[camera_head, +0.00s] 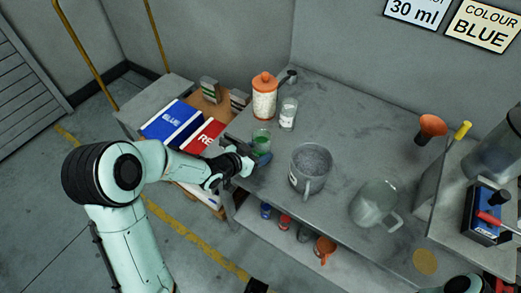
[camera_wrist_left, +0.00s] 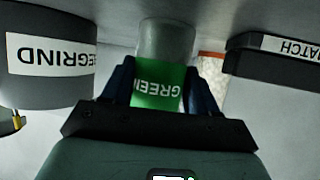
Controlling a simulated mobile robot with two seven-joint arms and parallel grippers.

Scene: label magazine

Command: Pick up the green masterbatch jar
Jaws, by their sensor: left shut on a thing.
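The green masterbatch jar (camera_head: 262,139) is a small clear jar with green contents at the left end of the grey bench. In the left wrist view the jar (camera_wrist_left: 165,42) shows upside down, with a green label reading GREEN. My left gripper (camera_head: 258,158) reaches in from the left. Its two dark blue fingers sit on either side of the jar in the wrist view (camera_wrist_left: 160,82), shut on it at the label. I cannot tell whether the jar's base touches the bench.
A grey jug of granules (camera_head: 311,168) stands right of the jar; its REGRIND label (camera_wrist_left: 50,55) shows in the wrist view. An orange-lidded jar (camera_head: 264,96) and a white-filled jar (camera_head: 288,113) stand behind. A clear jug (camera_head: 374,204) is farther right.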

